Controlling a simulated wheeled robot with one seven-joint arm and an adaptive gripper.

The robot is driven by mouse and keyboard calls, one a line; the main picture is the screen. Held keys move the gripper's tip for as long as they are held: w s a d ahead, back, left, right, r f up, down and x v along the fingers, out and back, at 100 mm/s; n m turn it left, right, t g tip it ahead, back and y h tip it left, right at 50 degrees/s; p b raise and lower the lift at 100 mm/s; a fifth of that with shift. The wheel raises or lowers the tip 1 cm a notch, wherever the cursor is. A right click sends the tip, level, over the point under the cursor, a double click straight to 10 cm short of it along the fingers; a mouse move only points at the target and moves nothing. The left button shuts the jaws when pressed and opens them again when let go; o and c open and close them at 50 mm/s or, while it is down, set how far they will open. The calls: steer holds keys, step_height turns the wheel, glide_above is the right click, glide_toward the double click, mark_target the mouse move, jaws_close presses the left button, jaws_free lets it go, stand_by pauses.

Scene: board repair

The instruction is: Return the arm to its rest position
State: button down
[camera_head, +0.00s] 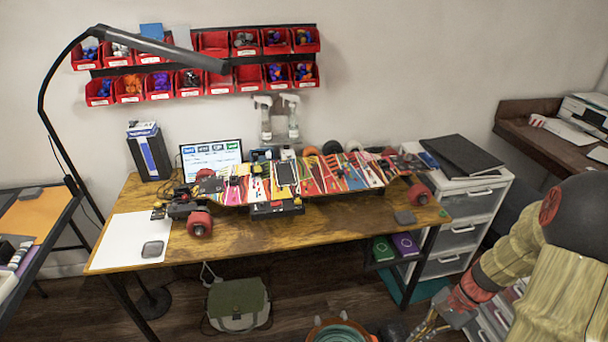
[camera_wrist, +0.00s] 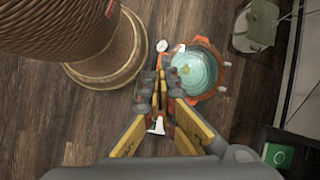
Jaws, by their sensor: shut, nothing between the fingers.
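My arm reaches down at the right side of the head view. In the wrist view my gripper (camera_wrist: 161,78) points down at the wooden floor. Its yellow and grey fingers are together with nothing between them. The fingertips show close beside the orange-rimmed round container (camera_wrist: 222,68) with teal contents; I cannot tell the height between them.
The wooden table (camera_head: 350,232) carries a colourful electric skateboard (camera_head: 340,172). A white drawer unit (camera_head: 455,235) stands by its right end. A green bag (camera_head: 238,305) lies on the floor, also in the wrist view (camera_wrist: 255,25). A large ribbed column fills the wrist view's upper left.

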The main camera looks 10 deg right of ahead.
steer(key=s+a+r+n+t+h, duration=0.2)
steer(key=a+r+n, duration=0.2)
steer(key=r, duration=0.6)
steer(key=s+a+r+n+t+h+p, duration=0.1)
steer(key=a+r+n, duration=0.4)
steer(key=r, duration=0.6)
steer(key=s+a+r+n+t+h+p, duration=0.1)
steer(key=s+a+r+n+t+h, duration=0.1)
steer(key=a+r, duration=0.5)
step_height(320, 180, up, 3)
steer(key=s+n+t, duration=0.1)
steer(key=n, duration=0.1)
steer(key=shift+s+r+n+h, duration=0.2)
steer(key=shift+n+h, duration=0.1)
steer(key=shift+n, duration=0.1)
